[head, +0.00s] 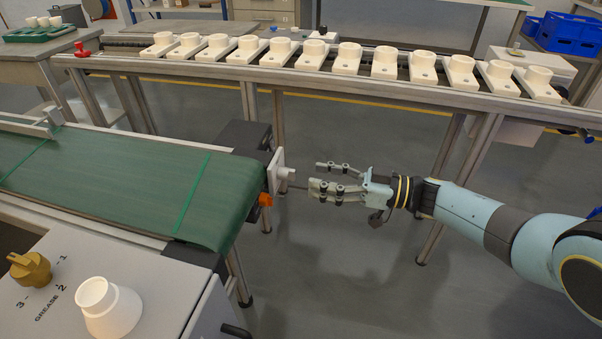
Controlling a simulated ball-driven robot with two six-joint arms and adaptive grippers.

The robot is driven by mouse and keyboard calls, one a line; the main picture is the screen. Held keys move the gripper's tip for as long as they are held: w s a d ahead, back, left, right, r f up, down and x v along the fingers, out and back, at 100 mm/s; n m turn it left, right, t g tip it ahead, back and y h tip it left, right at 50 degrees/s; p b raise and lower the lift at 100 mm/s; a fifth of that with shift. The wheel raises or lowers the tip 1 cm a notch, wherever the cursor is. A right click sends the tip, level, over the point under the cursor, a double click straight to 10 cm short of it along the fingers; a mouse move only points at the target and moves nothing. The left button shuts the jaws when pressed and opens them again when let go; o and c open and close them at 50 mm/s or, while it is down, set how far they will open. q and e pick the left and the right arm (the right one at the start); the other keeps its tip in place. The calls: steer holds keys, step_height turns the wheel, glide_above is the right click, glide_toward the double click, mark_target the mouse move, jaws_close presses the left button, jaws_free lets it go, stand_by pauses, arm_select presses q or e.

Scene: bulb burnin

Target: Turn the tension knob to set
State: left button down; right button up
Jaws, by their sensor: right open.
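A pale grey knob (287,173) sticks out from a light plate (275,168) at the right end of the green conveyor belt (110,180). It looks like the tension knob, but no label on it can be read. A thin dark rod shows between the knob and my lower fingers. My right gripper (317,176) is open and points left at the knob. Its fingertips are a short way to the right of it, and nothing is seen between them. My left gripper is not in view.
An orange part (265,199) sits just below the plate. A grey panel (150,255) at the lower left carries a brass selector knob (30,268) and a white cup (107,306). A rail (330,79) with several white sockets runs behind. Clear floor lies below my right gripper.

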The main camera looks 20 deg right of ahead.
steer(key=v, duration=0.5)
steer(key=shift+s+d, duration=0.25)
steer(key=shift+d, duration=0.05)
steer(key=s+d+f+m+h, duration=0.3)
steer(key=s+f+m+h, duration=0.9)
steer(key=s+f, duration=1.45)
steer(key=s+d+f+g+h, duration=0.1)
steer(key=s+f+g, duration=0.3)
steer(key=s, duration=0.7)
steer(key=s+d+f+n+g+h, duration=0.1)
steer(key=s+f+g, duration=0.4)
steer(key=s, duration=0.6)
steer(key=shift+h, duration=0.9)
